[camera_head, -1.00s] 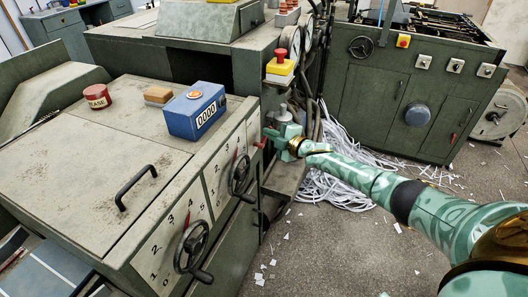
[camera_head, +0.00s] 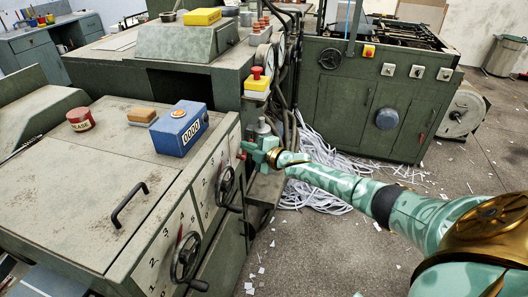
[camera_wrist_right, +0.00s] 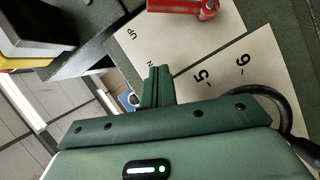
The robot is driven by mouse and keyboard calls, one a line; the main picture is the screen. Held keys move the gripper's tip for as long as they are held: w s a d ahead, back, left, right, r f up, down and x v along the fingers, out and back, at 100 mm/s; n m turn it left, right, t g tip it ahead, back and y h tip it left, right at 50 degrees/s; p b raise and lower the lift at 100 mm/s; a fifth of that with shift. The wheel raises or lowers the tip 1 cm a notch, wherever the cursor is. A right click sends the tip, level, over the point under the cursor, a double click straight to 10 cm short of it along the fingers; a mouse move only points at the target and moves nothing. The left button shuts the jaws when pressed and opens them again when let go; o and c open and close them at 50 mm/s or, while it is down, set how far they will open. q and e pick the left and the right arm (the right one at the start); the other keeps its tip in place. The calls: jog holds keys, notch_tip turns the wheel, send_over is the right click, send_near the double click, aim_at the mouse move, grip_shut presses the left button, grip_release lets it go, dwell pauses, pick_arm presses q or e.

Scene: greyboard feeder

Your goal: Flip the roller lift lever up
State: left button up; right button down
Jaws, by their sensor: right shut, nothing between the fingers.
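The roller lift lever (camera_wrist_right: 200,8) is a red handle at the top edge of the right wrist view, partly cut off. It sits on a pale plate (camera_wrist_right: 185,42) printed "UP", with another label partly hidden. In the head view the lever is a small red spot (camera_head: 241,154) on the end of the feeder's front panel. My right gripper (camera_head: 247,147) is right by it. In the wrist view its fingers (camera_wrist_right: 158,72) are shut together and empty, with a visible gap between them and the lever. My left gripper is out of view.
The feeder's front panel has handwheels (camera_head: 187,256) and number scales. A blue counter box (camera_head: 180,128) and a red tin (camera_head: 80,120) stand on its top. A yellow emergency-stop box (camera_head: 257,83) is just above my gripper. Paper strips (camera_head: 320,195) litter the floor behind my arm.

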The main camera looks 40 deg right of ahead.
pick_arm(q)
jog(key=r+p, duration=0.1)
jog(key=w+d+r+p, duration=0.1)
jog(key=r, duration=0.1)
pick_arm(e)
jog(key=d+v, duration=0.1)
jog(key=v, duration=0.7)
jog(key=shift+d, duration=0.2)
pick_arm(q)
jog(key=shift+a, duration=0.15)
pick_arm(e)
jog(key=shift+r, duration=0.15)
jog(key=shift+w, duration=0.1)
